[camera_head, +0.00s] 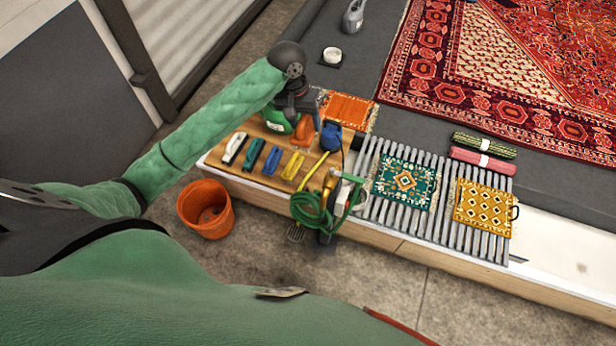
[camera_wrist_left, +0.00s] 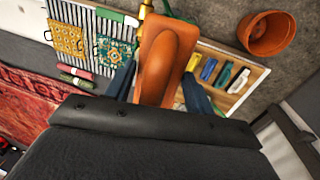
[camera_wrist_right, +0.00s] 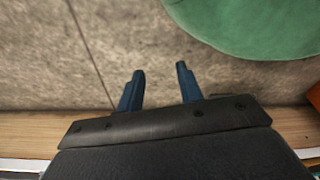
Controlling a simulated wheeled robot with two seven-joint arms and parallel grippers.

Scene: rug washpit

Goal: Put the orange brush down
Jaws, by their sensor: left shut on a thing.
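The orange brush (camera_head: 304,130) is held by my left gripper (camera_head: 290,116) over the right part of the wooden board, beside the row of brushes. In the left wrist view the orange brush (camera_wrist_left: 162,62) fills the space between the two blue fingers of my left gripper (camera_wrist_left: 155,85). I cannot tell whether its underside touches the board (camera_head: 262,132). My right gripper (camera_wrist_right: 160,88) shows only in the right wrist view. Its fingers are apart with nothing between them, above the concrete floor near a wooden edge.
White (camera_head: 234,150), green (camera_head: 254,154), blue (camera_head: 272,161) and yellow (camera_head: 292,166) brushes lie in a row on the board. A green hose (camera_head: 312,213) hangs at the front edge. A slatted rack (camera_head: 380,208) holds small rugs. An orange bucket (camera_head: 206,208) stands on the floor.

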